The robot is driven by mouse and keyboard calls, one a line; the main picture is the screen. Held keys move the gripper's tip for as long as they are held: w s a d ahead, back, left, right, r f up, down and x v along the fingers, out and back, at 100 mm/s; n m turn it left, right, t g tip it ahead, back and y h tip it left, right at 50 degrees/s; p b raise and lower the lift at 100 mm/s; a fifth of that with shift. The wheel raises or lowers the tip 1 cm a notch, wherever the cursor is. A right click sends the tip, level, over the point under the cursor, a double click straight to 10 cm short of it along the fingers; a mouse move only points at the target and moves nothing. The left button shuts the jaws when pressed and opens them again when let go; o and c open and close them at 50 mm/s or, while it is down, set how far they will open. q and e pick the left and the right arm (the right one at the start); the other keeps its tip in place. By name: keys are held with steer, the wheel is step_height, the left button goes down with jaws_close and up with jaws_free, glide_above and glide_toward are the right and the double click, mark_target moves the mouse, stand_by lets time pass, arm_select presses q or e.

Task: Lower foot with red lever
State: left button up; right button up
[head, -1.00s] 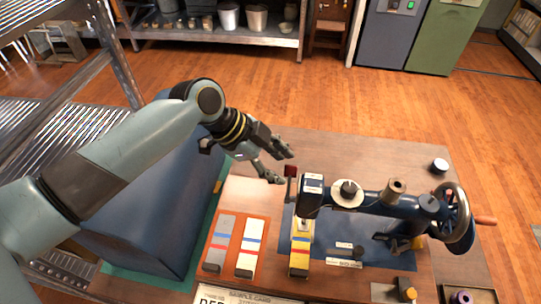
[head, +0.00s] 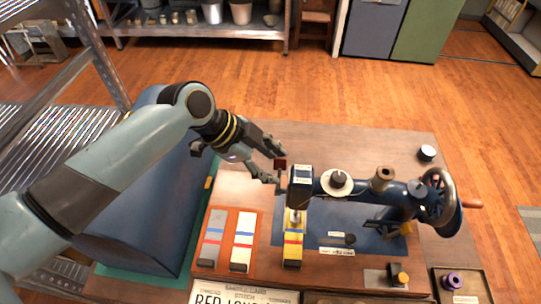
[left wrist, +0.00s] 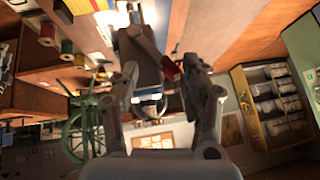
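The dark blue sewing machine (head: 360,186) stands on the wooden table. Its head end (head: 301,176) is at the left, above a yellow fabric strip with red and blue bands (head: 293,240). The small red lever (head: 280,164) sticks out behind the head. My left gripper (head: 275,165) is open, with its fingertips around or right beside the lever; contact is unclear. In the left wrist view the red lever (left wrist: 170,69) shows between the open fingers, next to the machine head (left wrist: 140,62). The presser foot is too small to make out. My right gripper is not in view.
An orange board (head: 227,240) with grey and white strips lies left of the machine. A large blue box (head: 140,215) stands at the left under my arm. A handwheel (head: 440,195) is at the machine's right. The table's back (head: 350,142) is mostly clear.

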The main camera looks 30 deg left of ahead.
arm_select(q)
steer(key=s+d+f+p, duration=0.1)
steer(key=s+d, duration=0.2)
steer(key=s, duration=0.3)
steer(key=shift+p, duration=0.35)
stand_by(1.0)
steer(key=shift+w+a, duration=0.1)
steer(key=shift+w, duration=0.1)
steer(key=shift+w+a+r, duration=0.15)
steer(key=shift+w, duration=0.1)
steer(key=p+v, duration=0.2)
steer(key=v, duration=0.6)
steer(key=shift+p, duration=0.4)
